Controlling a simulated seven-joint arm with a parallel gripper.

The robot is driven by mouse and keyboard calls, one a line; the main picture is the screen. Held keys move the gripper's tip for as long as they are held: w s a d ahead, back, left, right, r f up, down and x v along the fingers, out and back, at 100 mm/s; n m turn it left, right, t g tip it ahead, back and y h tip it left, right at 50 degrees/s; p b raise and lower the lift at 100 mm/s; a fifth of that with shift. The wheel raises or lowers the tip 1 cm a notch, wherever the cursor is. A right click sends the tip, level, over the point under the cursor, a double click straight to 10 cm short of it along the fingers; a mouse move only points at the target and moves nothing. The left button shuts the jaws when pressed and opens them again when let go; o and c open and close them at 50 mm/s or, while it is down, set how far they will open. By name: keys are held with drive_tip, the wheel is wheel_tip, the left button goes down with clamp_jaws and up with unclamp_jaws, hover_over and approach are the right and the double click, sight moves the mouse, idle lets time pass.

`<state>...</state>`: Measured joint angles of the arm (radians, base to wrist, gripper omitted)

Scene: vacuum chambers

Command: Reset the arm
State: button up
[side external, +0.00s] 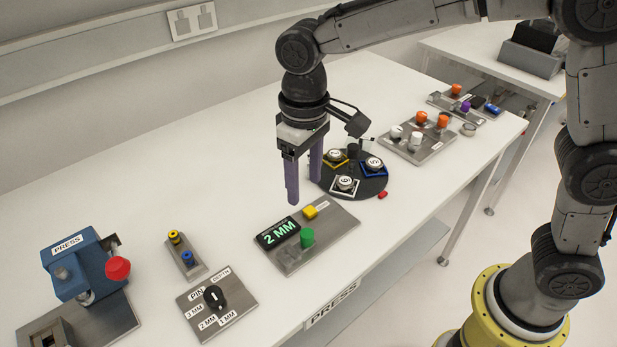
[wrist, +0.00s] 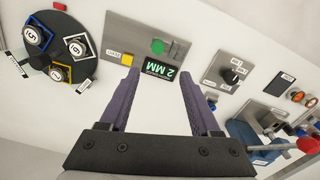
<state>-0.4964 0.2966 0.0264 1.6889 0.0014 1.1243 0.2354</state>
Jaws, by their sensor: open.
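My gripper (side external: 304,184) hangs from my arm over the middle of the white table, its two purple fingers pointing down. In the wrist view the fingers of my gripper (wrist: 162,92) are spread apart with nothing between them. Below and just right of them in the side view is a metal plate (side external: 290,262) with a green "2 MM" display (side external: 278,233), a green button (side external: 307,237) and a yellow button (side external: 309,212). The fingers appear to be above the table, clear of the plate.
A round black tray (side external: 373,188) with numbered pieces stands behind the gripper. A blue press (side external: 80,265) with a red knob, a dial plate (side external: 229,311) and a small yellow-and-blue button block (side external: 186,262) are at left. Button plates (side external: 418,141) stand at the far right. The table's back left is clear.

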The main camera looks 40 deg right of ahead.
drive_tip(key=s+d+r+m+t, duration=0.1)
drive_tip(key=s+d+r+t, duration=0.15)
drive_tip(key=d+r, duration=0.35)
drive_tip(key=s+d+r+m+t, duration=0.1)
drive_tip(key=s+d+r+m, duration=0.1)
drive_tip(key=s+d+r, duration=0.4)
drive_tip(key=s+d+f+t, duration=0.2)
drive_tip(key=s+d+f, duration=0.5)
drive_tip(key=s, duration=0.4)
drive_tip(key=shift+s+d+f, duration=0.15)
drive_tip(key=shift+s+d, duration=0.2)
drive_tip(key=shift+d, duration=0.05)
idle(0.8)
